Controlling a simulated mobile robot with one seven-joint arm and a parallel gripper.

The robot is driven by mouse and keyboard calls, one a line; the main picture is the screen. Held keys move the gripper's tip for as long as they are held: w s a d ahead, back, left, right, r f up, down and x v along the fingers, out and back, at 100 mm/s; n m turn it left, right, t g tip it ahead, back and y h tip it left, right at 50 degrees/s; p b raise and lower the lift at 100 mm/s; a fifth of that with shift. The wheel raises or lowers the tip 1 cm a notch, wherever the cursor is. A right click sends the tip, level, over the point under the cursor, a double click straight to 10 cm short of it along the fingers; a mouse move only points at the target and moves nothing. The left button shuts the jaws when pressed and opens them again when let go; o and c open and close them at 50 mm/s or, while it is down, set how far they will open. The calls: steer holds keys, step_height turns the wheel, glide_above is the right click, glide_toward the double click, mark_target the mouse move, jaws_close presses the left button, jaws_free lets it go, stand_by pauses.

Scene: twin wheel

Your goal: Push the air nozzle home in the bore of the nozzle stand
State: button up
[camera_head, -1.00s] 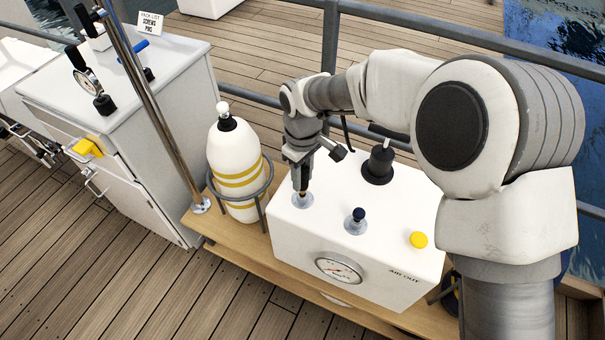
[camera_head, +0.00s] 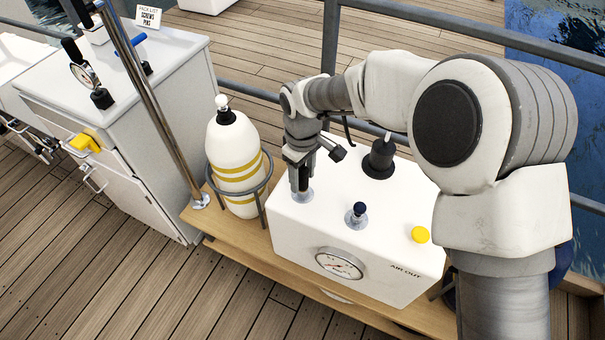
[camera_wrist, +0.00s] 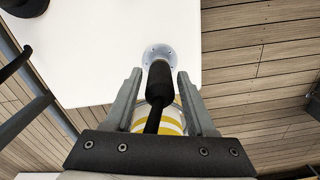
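The air nozzle (camera_wrist: 161,82) is a black cylinder with a thin black tail toward my wrist. In the head view, its black body (camera_head: 303,180) stands upright at the round metal flange of the nozzle stand (camera_head: 308,195), on the left of the white box. The flange (camera_wrist: 157,50) also shows in the wrist view. No brass tip shows above the flange; the bore is hidden by the nozzle. My gripper (camera_wrist: 160,72) is open around the nozzle, one finger on each side, with a visible gap at each.
A second flange with a dark blue knob (camera_head: 359,210), a yellow button (camera_head: 420,234) and a black fitting (camera_head: 380,158) are on the white box (camera_head: 340,215). A gold-striped white bottle (camera_head: 235,150) in a ring holder stands close to the left.

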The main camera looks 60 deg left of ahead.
steer(key=shift+o, duration=0.8)
step_height(320, 180, up, 18)
steer(key=p, duration=0.3)
steer(key=shift+f, duration=0.25)
